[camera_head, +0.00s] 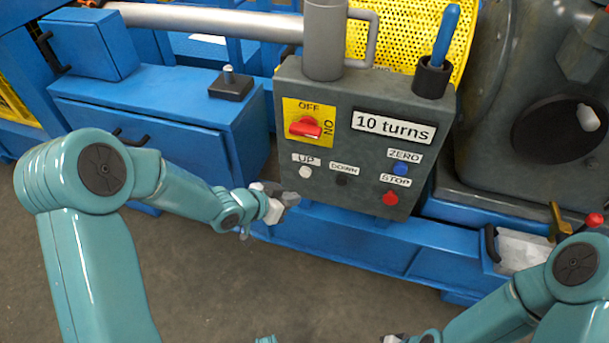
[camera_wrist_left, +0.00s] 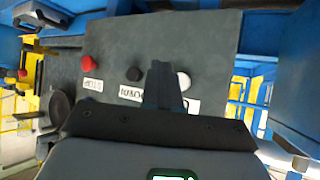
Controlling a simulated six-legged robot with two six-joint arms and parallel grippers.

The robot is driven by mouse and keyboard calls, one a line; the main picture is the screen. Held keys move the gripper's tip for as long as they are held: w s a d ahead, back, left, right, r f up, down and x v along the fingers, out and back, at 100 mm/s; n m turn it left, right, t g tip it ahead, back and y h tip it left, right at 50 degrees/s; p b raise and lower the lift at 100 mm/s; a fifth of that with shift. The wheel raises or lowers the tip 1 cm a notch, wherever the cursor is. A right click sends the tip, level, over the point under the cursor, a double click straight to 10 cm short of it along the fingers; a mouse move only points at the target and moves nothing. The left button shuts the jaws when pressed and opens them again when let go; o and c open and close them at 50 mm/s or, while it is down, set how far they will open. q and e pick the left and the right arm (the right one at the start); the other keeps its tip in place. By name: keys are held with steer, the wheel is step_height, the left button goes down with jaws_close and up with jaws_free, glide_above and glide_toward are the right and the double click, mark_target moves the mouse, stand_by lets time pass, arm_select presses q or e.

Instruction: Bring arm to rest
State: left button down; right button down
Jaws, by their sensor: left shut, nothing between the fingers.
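My left arm comes in from the left in the head view. Its gripper (camera_head: 284,196) is shut and empty, just left of the grey control box (camera_head: 352,185), near the white UP button (camera_head: 305,172). In the left wrist view the shut fingers (camera_wrist_left: 163,82) point at the box's panel, between the white button (camera_wrist_left: 184,81) and the black DOWN button (camera_wrist_left: 134,74). I cannot tell whether they touch it. My right arm (camera_head: 500,318) shows at the lower right; its gripper is mostly cut off by the bottom edge, so its jaws cannot be read.
The box carries a red rotary switch (camera_head: 305,128), a blue ZERO button (camera_head: 400,168), a red STOP button (camera_head: 390,198) and a "10 turns" display (camera_head: 393,126). A grey mug (camera_head: 323,45) stands on top. Blue machine frames lie behind. The floor (camera_head: 240,290) in front is clear.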

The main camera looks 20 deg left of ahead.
stand_by(0.3)
arm_select(q)
steer(key=s+d+f+n+g, duration=0.3)
steer(key=s+d+f+g, duration=0.15)
steer(key=s+f, duration=0.8)
steer(key=s+f+n+g+y, duration=0.2)
steer(key=s+f+n+g, duration=0.3)
steer(key=s, duration=0.8)
step_height(320, 180, up, 23)
steer(key=p, duration=2.3)
steer(key=shift+d+f+t, duration=0.2)
steer(key=shift+d+t, duration=0.05)
steer(key=shift+t, duration=0.2)
steer(key=shift+w, duration=0.1)
